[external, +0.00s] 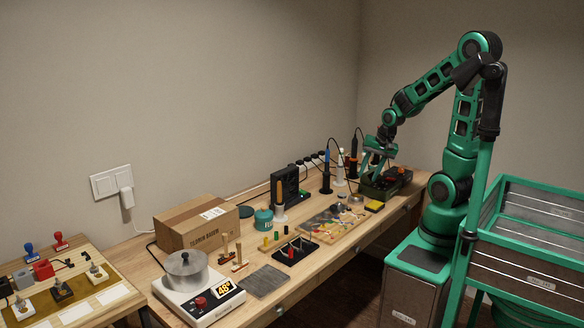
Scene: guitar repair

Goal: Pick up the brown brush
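My gripper (376,160) is at the far right end of the workbench, pointing down close to a dark green open tray (384,187). It is too small to tell whether its fingers are open or shut, or whether they touch anything. I cannot make out the brown brush for certain. Two small brown wooden-handled items, one on the left (225,247) and one on the right (239,257), stand in front of the cardboard box, far to the left of my gripper; either could be a brush.
The workbench (336,250) runs along the wall. On it are a cardboard box (197,226), a pot (185,270) on a heater or scale, a dark rack (285,184), soldering irons, a black tray of tools (289,252) and a grey mat (266,281). A green-framed cart (530,240) stands right.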

